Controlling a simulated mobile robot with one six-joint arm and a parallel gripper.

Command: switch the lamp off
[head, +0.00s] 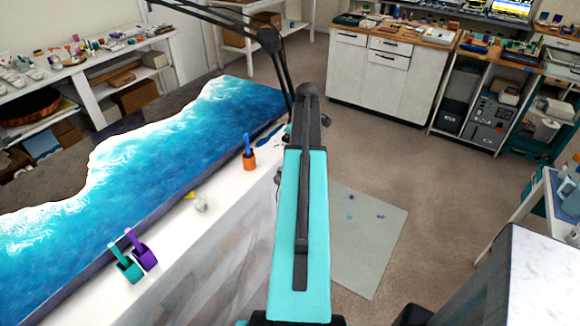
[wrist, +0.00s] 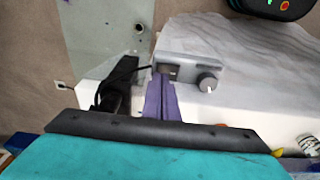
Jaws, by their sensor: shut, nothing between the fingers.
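A black jointed arm (head: 268,38), which looks like the lamp's, rises from the bench edge and leaves the head view at the top left; no lamp head shows there. In the wrist view, a grey box (wrist: 189,64) carries a small dark switch (wrist: 168,72) and a round knob (wrist: 207,82). My gripper (wrist: 157,82) is shut and empty, its purple fingers together. Their tips overlap the box's near left edge, just below the switch; I cannot tell if they touch. In the head view my teal arm hides the gripper and box.
A black clamp and cable (wrist: 115,92) stand left of the fingers. A mat (head: 365,240) lies on open floor.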

